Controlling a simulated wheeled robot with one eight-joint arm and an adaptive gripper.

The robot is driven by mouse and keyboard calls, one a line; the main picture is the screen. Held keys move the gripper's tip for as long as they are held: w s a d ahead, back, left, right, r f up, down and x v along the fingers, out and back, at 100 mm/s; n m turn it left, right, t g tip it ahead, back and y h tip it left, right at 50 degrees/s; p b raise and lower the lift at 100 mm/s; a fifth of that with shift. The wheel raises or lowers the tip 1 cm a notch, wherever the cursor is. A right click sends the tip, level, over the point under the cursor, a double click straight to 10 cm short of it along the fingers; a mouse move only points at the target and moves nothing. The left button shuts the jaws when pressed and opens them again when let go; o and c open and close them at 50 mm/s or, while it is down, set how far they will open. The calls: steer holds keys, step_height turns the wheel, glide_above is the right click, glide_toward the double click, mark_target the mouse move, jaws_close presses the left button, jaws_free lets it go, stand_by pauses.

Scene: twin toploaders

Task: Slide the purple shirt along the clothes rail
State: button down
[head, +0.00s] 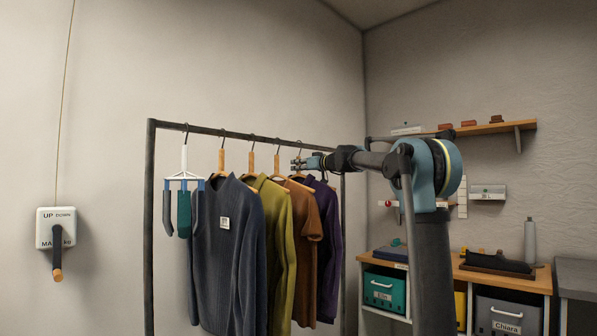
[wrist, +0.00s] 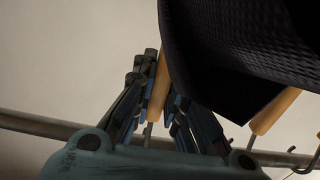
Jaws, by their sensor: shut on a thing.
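The purple shirt (head: 327,215) hangs at the right end of the row of clothes on the dark clothes rail (head: 235,134), partly hidden by the brown shirt. My gripper (head: 301,164) reaches in from the right, just below the rail. In the wrist view my gripper (wrist: 158,105) has its fingers on both sides of a tan wooden hanger neck (wrist: 159,88) and is shut on it. Dark cloth (wrist: 235,55) hangs beside that neck, and looks like the purple shirt. The rail (wrist: 45,125) runs behind the fingers.
A brown shirt (head: 304,225), an olive shirt (head: 278,235) and a blue sweater (head: 228,260) hang left of it. A sock hanger (head: 184,176) is at the far left. Another hanger (wrist: 273,111) is close in the wrist view. A shelf (head: 480,129) and storage boxes (head: 385,292) stand right.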

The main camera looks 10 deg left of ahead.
steer(key=w+d, duration=1.5)
steer(key=w, duration=0.4)
steer(key=shift+w+d, duration=0.15)
steer(key=shift+w, duration=0.1)
stand_by(1.9)
stand_by(0.6)
steer(key=shift+f, duration=0.2)
stand_by(0.7)
steer(key=c, duration=1.5)
jaws_free()
steer(key=shift+c, duration=0.2)
steer(key=v, duration=0.8)
steer(key=shift+f, duration=0.1)
steer(key=v, duration=1)
